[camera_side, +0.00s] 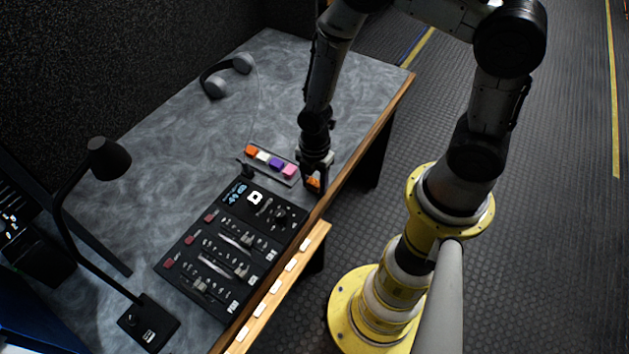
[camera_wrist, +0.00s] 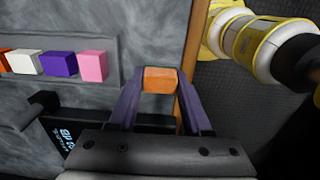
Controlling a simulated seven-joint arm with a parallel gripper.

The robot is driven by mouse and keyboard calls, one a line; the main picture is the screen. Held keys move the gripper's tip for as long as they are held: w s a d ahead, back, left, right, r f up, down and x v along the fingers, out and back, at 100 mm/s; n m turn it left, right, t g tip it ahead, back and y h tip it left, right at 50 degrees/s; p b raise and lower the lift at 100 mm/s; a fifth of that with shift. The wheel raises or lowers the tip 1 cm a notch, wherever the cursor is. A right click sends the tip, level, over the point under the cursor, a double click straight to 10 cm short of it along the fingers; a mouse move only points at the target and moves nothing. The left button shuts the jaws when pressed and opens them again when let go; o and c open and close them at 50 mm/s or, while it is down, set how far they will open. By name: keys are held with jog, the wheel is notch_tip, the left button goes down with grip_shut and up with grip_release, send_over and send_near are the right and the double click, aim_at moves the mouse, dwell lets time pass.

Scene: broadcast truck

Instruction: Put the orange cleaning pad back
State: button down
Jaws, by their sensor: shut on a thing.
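My gripper (camera_side: 313,182) is low over the desk near its right wooden edge, at the near right end of the tray. It is shut on an orange pad (camera_wrist: 160,80), which sits between the two fingertips in the wrist view. In the side view only a small part of this orange pad (camera_side: 313,183) shows. A grey tray (camera_side: 266,168) holds a row of pads: another orange one (camera_side: 251,150), a white one (camera_side: 263,157), a purple one (camera_side: 276,163) and a pink one (camera_side: 290,171). The held pad is apart from the pink pad, to its right.
A black mixing console (camera_side: 232,243) with knobs and faders lies just below the tray. A black desk lamp (camera_side: 109,158) stands at the left, and headphones (camera_side: 228,75) lie at the back. The grey desk (camera_side: 185,125) is clear behind the tray.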

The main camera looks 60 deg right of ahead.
jog(key=shift+c, duration=1.7)
grip_release()
notch_tip(320, 180, up, 12)
notch_tip(320, 180, up, 8)
jog(key=m+t, duration=0.1)
jog(key=m, duration=0.3)
send_over(314, 182)
jog(key=s+d+r+m+t, duration=0.2)
jog(key=s+r+m+t, duration=0.2)
jog(key=s+r+m, duration=0.9)
notch_tip(314, 182, up, 3)
jog(key=shift+s+m+t, duration=0.15)
jog(key=shift+m+t, duration=0.15)
jog(key=shift+m, duration=0.2)
